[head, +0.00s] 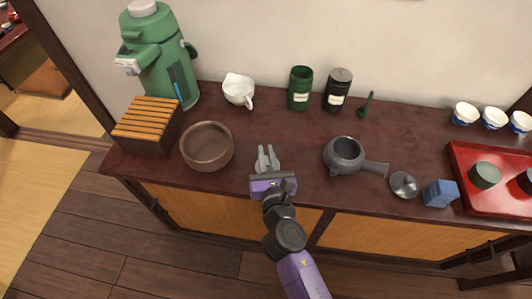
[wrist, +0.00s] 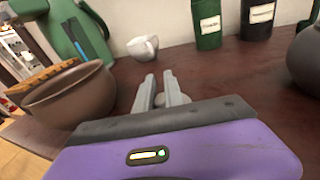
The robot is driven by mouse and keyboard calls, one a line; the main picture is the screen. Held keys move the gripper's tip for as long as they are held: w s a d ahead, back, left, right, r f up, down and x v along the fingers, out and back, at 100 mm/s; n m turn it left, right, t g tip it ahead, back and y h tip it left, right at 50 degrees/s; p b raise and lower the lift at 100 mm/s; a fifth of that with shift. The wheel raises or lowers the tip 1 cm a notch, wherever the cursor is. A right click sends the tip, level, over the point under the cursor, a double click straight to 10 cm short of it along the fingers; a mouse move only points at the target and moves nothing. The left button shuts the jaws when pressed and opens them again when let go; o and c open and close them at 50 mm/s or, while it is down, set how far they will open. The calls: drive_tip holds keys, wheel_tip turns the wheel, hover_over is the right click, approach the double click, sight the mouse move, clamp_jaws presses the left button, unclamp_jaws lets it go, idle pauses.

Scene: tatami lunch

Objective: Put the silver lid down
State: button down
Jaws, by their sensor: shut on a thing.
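My gripper (head: 267,152) is over the front part of the dark counter, to the right of the brown bowl. Its fingers, also in the wrist view (wrist: 159,80), are close together on a small grey piece (wrist: 158,100), which looks like the silver lid. Most of it is hidden by the fingers and the purple gripper body. I cannot tell whether it touches the counter. The green canister (head: 300,90) stands at the back with a dark top that looks open. The black canister (head: 338,92) beside it has a grey top.
The brown bowl (head: 207,148) is close on the left, with a slatted wooden box (head: 148,126) beyond. A grey teapot (head: 343,155) stands right, near a dark grey knobbed lid (head: 404,184) and blue block (head: 440,193). The white pitcher (head: 238,90) is behind. Counter between is bare.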

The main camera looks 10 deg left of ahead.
drive_tip(key=shift+f, duration=0.4)
drive_tip(key=c, duration=1.4)
unclamp_jaws()
drive_tip(key=shift+c, duration=0.2)
